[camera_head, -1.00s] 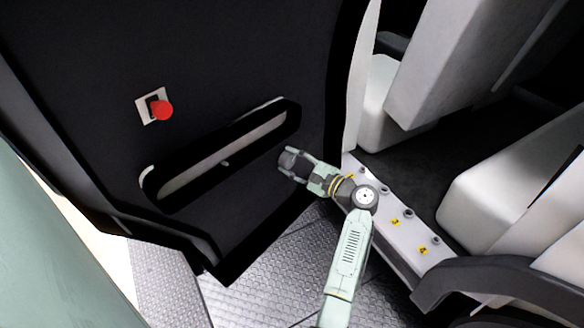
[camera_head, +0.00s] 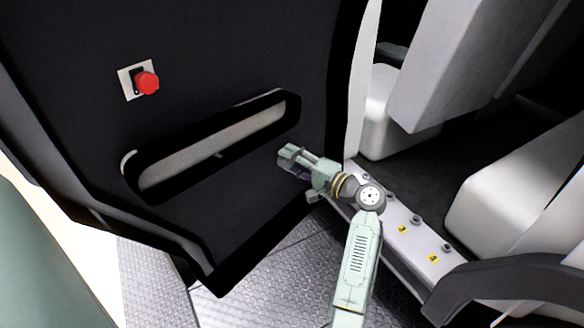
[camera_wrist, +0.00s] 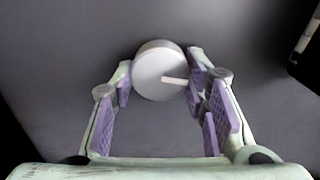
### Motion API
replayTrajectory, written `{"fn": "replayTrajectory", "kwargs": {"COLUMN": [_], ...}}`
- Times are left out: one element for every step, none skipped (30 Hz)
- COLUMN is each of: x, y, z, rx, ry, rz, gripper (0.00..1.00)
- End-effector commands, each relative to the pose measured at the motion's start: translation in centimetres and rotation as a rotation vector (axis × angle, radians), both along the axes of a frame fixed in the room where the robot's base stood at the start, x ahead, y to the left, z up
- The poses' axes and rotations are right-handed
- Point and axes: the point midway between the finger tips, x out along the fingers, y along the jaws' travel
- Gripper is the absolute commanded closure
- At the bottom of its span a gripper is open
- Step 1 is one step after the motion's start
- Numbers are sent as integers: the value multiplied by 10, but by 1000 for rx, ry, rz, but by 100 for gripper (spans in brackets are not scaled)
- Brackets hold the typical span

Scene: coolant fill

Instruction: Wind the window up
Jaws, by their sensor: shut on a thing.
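The window winder, a round grey knob (camera_wrist: 158,68) with a pale bar on its face, sits on the dark door panel (camera_wrist: 60,45) in the wrist view. My gripper (camera_wrist: 160,76) has its purple-padded fingers on both sides of the knob and is shut on it. In the head view my gripper (camera_head: 290,159) is at the lower right part of the black door (camera_head: 230,60), and its fingers hide the knob there. The window glass is not in view.
A long recessed door pocket (camera_head: 205,155) lies left of my gripper. A red knob (camera_head: 147,82) on a pale plate is farther up the door. A grey sill (camera_head: 405,235) with yellow labels and pale seats (camera_head: 500,190) lie to the right.

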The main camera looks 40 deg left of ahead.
Motion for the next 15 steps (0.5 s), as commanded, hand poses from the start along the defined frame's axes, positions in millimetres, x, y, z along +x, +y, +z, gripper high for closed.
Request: {"fn": "replayTrajectory", "kwargs": {"x": [-1, -1, -1, -1, -1, -1, -1, -1, -1, -1, -1, -1, -1, -1, -1], "y": [0, 0, 0, 0, 0, 0, 0, 0, 0, 0, 0, 0, 0, 0, 0], "z": [-3, -3, -3, -3, -2, -2, -2, -2, -2, -2, -1, -1, -1, -1, -1], "rx": [-2, -2, -3, -3, -3, -3, -3, -4, -4, -4, -4, -4, -4, -4, -4], "ry": [-18, -30, -43, -51, -58, -67, -73, -78, -83, -86, -88, -90, -91, -92, -92], "rz": [3, 3, 3, 3, 3, 4, 4, 4, 4, 4, 4, 4, 4, 4, 4], "gripper": [87, 87, 87, 87, 87, 87, 87, 87, 87, 87, 87, 87, 87, 87, 87]}}
